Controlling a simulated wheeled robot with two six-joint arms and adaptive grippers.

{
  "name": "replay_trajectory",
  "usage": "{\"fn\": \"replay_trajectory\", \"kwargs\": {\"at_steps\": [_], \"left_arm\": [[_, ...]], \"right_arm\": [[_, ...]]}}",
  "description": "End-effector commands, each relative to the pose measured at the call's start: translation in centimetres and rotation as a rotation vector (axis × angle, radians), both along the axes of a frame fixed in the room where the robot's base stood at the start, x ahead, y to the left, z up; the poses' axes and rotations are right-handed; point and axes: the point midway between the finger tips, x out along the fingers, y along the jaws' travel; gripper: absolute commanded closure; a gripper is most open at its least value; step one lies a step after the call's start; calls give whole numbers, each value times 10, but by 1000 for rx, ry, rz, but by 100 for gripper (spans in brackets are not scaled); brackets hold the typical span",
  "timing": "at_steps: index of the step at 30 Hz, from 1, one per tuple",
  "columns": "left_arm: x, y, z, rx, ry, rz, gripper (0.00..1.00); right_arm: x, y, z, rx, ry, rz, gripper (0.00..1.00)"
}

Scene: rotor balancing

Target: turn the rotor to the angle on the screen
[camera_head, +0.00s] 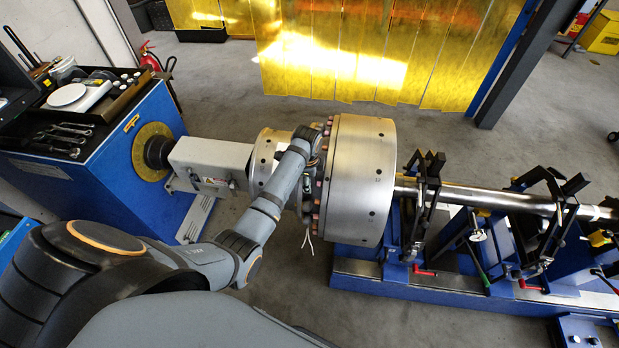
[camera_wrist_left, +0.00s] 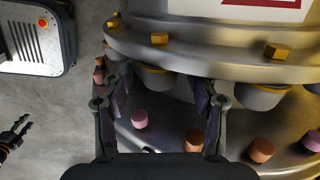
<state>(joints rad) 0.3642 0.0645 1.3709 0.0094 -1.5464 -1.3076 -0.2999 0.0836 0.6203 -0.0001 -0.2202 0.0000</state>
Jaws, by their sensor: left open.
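The rotor (camera_head: 362,185) is a large steel drum on a horizontal shaft, with a ring of copper-coloured studs on its left face. My left arm reaches across the smaller flanged coupling beside it, and its gripper is mostly hidden there in the head view. In the left wrist view my left gripper (camera_wrist_left: 160,95) is open. Its fingers stand apart in front of a steel flange (camera_wrist_left: 215,62) with yellow bolts and grey cylinders, and pink and copper studs lie beyond. Contact cannot be told. What looks like my right gripper (camera_wrist_left: 18,132) shows at the left edge, prongs apart. No angle screen shows.
A blue drive cabinet (camera_head: 105,195) with tools on top stands left. The shaft (camera_head: 480,196) runs right over blue supports with black clamps and red handles. A yellow strip curtain (camera_head: 350,50) hangs behind. Grey floor is open behind the machine.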

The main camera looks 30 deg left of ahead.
Motion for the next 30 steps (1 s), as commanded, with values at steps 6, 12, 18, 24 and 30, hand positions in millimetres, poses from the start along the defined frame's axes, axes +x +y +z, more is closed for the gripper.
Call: {"fn": "replay_trajectory", "kwargs": {"at_steps": [6,12,18,24,30], "left_arm": [[1,0,-3,0,0,0,40],[0,0,-2,0,0,0,58],[0,0,-2,0,0,0,85],[1,0,-2,0,0,0,100],[1,0,-2,-1,2,0,100]], "right_arm": [[-1,0,0,0,1,0,60],[-1,1,0,1,1,-1,60],[-1,5,0,6,1,-1,60],[-1,6,0,7,1,-2,60],[-1,6,0,7,1,-2,60]]}}
